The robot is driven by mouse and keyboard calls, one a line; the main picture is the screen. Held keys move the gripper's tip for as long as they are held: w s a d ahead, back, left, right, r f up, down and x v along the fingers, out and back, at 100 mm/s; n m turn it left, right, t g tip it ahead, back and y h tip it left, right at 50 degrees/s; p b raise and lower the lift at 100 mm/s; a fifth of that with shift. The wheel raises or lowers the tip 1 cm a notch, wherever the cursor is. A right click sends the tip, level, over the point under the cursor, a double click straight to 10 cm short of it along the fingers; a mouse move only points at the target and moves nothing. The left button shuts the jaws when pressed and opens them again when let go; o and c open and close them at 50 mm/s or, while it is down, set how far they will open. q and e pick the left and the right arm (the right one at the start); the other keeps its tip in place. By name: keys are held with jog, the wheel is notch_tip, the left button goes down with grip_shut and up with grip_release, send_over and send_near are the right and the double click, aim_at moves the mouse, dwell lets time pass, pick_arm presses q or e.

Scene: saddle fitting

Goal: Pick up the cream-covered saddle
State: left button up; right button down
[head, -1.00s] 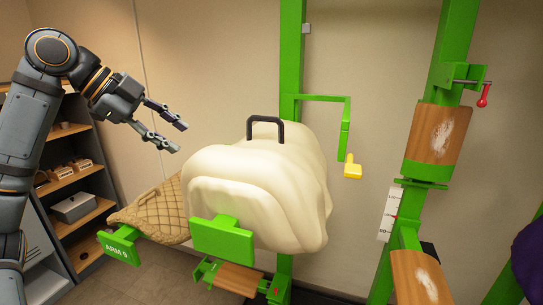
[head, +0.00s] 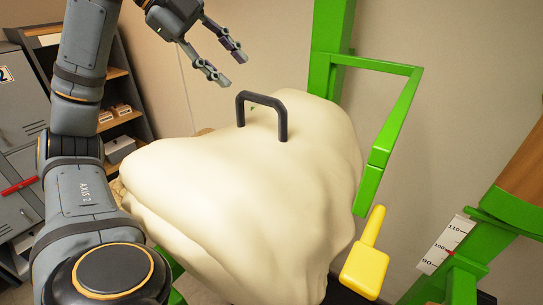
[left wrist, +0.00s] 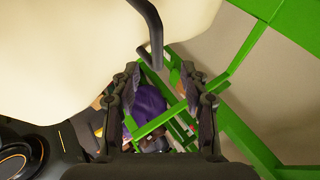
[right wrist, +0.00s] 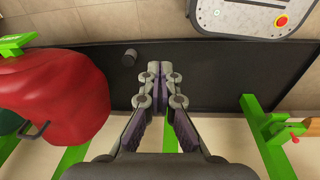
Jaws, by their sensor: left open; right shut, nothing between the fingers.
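The cream-covered saddle (head: 240,190) fills the middle of the head view, with a black handle (head: 262,102) standing up from its top. My left gripper (head: 235,70) is open and empty, above and a little left of the handle in the head view. In the left wrist view the cream cover (left wrist: 60,60) is at upper left, and the handle (left wrist: 150,30) comes down from the top edge, beyond the open fingers (left wrist: 160,85). My right gripper (right wrist: 160,70) is shut and empty in the right wrist view, away from the cream-covered saddle.
A green post with a bracket arm (head: 395,120) stands right of the cover, with a yellow lever (head: 368,260) below it. A scale (head: 446,245) is further right. Shelves (head: 120,110) stand behind at left. The right wrist view shows a red-covered saddle (right wrist: 50,100) and a grey panel (right wrist: 250,15).

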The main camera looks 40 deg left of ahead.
aim_at(255, 97)
jog(key=s+f+b, duration=0.1)
jog(key=s+f, duration=0.1)
jog(key=s, duration=0.4)
pick_arm(q)
jog(key=x, duration=0.5)
jog(key=shift+f, duration=0.15)
jog(key=shift+b+x, duration=0.5)
jog(key=shift+x, duration=0.6)
jog(key=shift+w+d+f, duration=0.15)
jog(key=shift+d+f, duration=0.35)
jog(key=shift+f, duration=0.25)
jog(key=shift+w+d+f, duration=0.1)
jog(key=shift+w+f, duration=0.1)
jog(key=shift+w, duration=0.15)
jog(key=c, duration=0.6)
grip_shut()
pick_arm(e)
jog(key=w, duration=0.4)
jog(key=shift+w+d+f, duration=0.1)
jog(key=shift+d+f, duration=0.05)
jog(key=shift+f, duration=0.1)
